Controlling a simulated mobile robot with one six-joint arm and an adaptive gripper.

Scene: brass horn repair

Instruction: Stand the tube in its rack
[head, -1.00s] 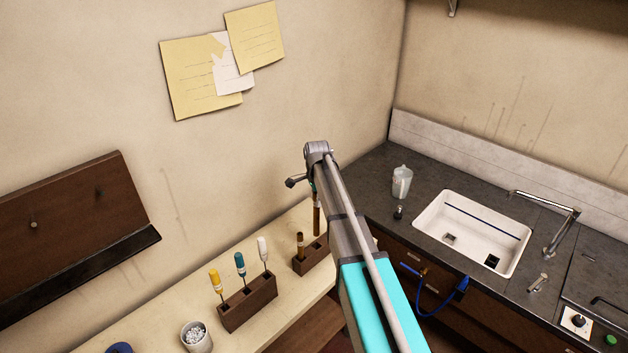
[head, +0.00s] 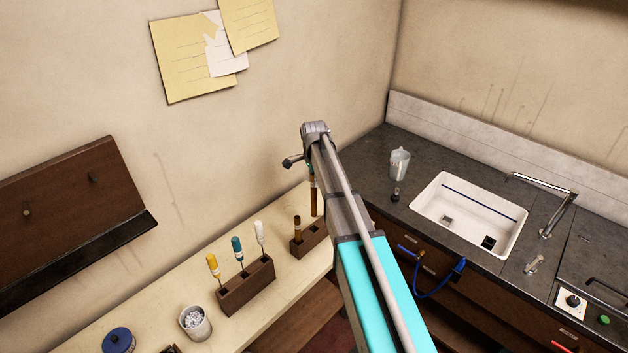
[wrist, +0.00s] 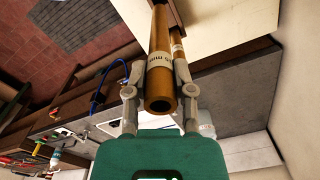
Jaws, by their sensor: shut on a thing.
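My gripper (wrist: 159,90) is shut on a brown tube (wrist: 160,72) with a pale printed label, its open end facing the wrist camera. In the head view the held tube (head: 314,197) hangs upright below the wrist, over the right end of the small dark wooden rack (head: 312,242). I cannot tell whether its lower end has entered a hole. A second brown tube (head: 297,228) stands in the rack's left end. In the wrist view this second tube (wrist: 177,46) is partly hidden behind the held one. My arm hides most of the gripper in the head view.
A longer wooden rack (head: 246,287) with yellow, blue and white-handled tools stands to the left on the pale bench. A cup of white bits (head: 195,322) and a blue round lid (head: 118,340) are further left. A clear jug (head: 399,163) and sink (head: 470,215) are right.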

